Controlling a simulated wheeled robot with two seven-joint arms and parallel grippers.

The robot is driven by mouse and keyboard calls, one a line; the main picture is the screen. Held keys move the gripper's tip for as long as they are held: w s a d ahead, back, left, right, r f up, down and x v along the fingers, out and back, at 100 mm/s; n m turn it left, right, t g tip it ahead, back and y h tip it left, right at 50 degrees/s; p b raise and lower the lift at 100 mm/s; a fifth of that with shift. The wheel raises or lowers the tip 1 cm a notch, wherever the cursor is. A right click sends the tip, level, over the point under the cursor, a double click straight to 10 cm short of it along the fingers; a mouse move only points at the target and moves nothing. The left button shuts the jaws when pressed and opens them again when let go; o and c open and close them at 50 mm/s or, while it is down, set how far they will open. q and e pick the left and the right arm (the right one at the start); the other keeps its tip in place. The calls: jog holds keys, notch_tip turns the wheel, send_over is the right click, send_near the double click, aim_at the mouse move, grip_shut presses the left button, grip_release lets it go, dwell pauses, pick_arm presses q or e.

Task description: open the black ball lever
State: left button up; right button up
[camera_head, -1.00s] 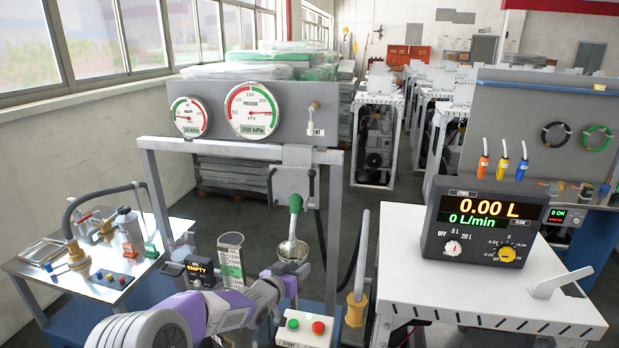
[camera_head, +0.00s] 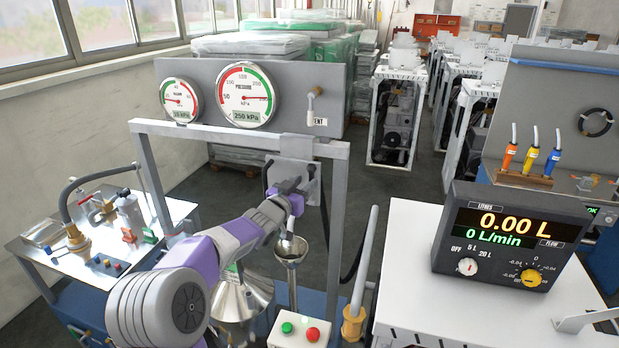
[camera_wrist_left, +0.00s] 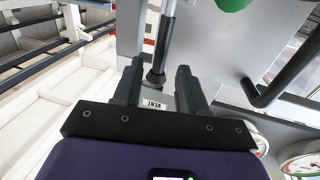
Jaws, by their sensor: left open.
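My left gripper (camera_head: 291,187) is at the grey valve box under the gauge panel and partly covers it in the head view. In the left wrist view its two fingers (camera_wrist_left: 157,72) are apart, with nothing gripped. A straight lever (camera_wrist_left: 166,35), pale along its shaft and dark at its lower end, shows between and just beyond the fingertips. I take it for the black ball lever; its ball is not clear, and I cannot tell whether the fingers touch it. In the head view the lever is mostly hidden by my gripper. My right gripper is not in view.
A metal funnel (camera_head: 291,249) stands below my gripper. The gauge panel (camera_head: 285,92) is above. A display unit (camera_head: 500,238) stands on the white bench at right.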

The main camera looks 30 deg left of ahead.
aim_at(310, 179)
pick_arm(q)
jog(key=shift+w, duration=1.6)
jog(key=shift+f, duration=0.1)
grip_shut()
